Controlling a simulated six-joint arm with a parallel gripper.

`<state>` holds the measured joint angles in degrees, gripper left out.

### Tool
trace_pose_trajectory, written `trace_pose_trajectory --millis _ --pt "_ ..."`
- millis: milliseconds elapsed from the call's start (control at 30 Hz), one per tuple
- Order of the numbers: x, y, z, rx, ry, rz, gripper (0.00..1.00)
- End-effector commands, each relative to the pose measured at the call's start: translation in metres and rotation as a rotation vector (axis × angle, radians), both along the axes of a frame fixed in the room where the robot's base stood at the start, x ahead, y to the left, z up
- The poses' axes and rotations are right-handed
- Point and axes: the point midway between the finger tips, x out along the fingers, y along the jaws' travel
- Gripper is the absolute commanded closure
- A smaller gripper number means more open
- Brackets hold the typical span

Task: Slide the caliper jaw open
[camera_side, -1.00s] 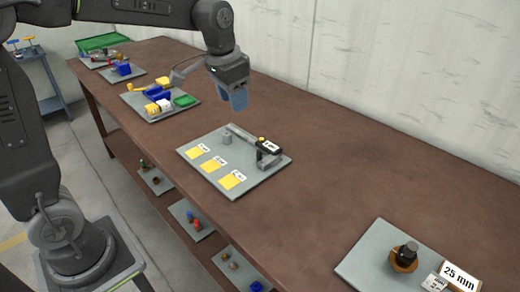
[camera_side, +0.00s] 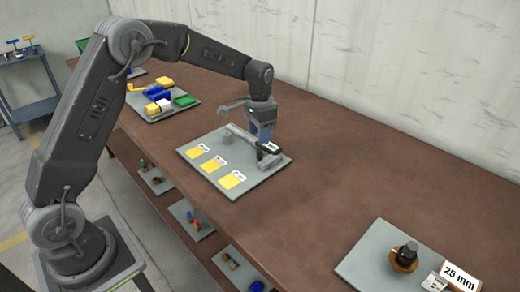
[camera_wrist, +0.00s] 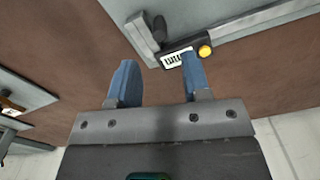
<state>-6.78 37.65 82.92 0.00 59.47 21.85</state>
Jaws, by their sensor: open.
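The caliper (camera_side: 243,136) lies on a grey board (camera_side: 232,192) in the middle of the bench, with its jaws toward the near right. In the wrist view the caliper's beam (camera_wrist: 255,22), dark slider with a white display (camera_wrist: 173,61) and yellow knob (camera_wrist: 204,51) show at the top. My gripper (camera_side: 263,138) is over the slider end of the caliper, fingers pointing down. In the wrist view its two blue fingers (camera_wrist: 160,75) are spread apart with nothing held between them. The right fingertip overlaps the slider near the display in that view; I cannot tell whether it touches.
Yellow labelled squares (camera_side: 214,165) line the board's near side. Another board with a dark knobbed part (camera_side: 404,257) and a "25 mm" sign (camera_side: 460,277) lies at the right. Bare bench separates the boards.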

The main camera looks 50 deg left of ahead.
Motion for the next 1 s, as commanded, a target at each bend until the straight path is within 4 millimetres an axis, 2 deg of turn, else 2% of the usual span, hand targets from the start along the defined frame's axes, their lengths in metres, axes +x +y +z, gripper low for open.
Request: trace_pose_trajectory --millis 100,300,500,767,1000 --pt "-0.001 0.0 -0.025 -0.001 0.004 0.0 0.56" --pt "0.0 0.0 -0.053 -0.001 0.001 0.0 0.56" --pt "0.0 0.0 -0.064 0.0 0.0 0.0 0.56" --pt "0.0 0.0 -0.065 0.0 -0.001 0.0 0.56" --pt "0.0 0.0 -0.064 0.0 -0.001 0.0 0.79"
